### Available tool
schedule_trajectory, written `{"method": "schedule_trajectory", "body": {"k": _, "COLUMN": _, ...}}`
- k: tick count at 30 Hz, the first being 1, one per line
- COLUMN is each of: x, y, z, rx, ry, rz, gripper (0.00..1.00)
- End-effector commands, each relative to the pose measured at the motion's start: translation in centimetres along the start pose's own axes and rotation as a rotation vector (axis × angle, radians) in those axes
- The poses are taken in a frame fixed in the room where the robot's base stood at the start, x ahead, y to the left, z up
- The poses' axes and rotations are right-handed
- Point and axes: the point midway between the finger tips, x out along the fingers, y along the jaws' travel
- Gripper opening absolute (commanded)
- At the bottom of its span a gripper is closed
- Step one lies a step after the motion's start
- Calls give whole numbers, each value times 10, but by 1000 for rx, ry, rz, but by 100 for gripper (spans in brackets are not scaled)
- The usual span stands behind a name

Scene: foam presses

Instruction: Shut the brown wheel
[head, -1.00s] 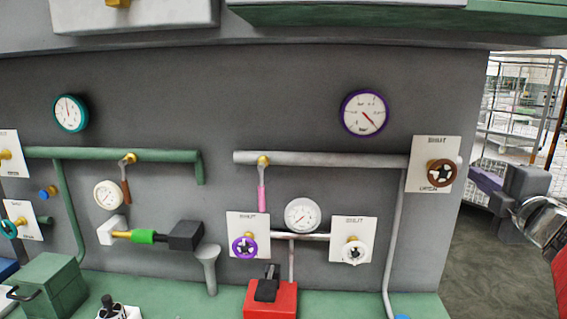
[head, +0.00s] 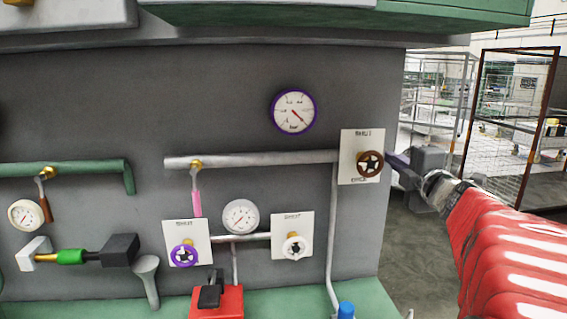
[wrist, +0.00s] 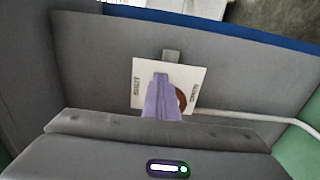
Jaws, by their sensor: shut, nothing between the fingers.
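The brown wheel (head: 370,164) is a round spoked handwheel on a white plate (head: 349,141) marked SHUT at the top and, less legibly, a second word below. It sits at the right end of the grey pipe. In the wrist view the shut fingers (wrist: 162,98) cover much of the plate. Part of the brown wheel (wrist: 181,98) shows to their right. I cannot tell whether the fingers touch the wheel.
A purple wheel (head: 184,255) and a white wheel (head: 293,246) sit on plates lower left. A purple-rimmed gauge (head: 293,111) is above the grey pipe (head: 250,160). A red box (head: 217,304) stands below. Open floor and wire cages (head: 515,120) lie right of the panel.

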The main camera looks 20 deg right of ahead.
Motion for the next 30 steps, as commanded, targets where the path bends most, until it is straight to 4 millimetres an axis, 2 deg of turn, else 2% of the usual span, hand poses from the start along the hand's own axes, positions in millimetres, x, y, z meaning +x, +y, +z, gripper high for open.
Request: {"method": "schedule_trajectory", "body": {"k": 30, "x": 0, "y": -14, "z": 1, "rx": 0, "ry": 5, "rz": -1, "gripper": 0}}
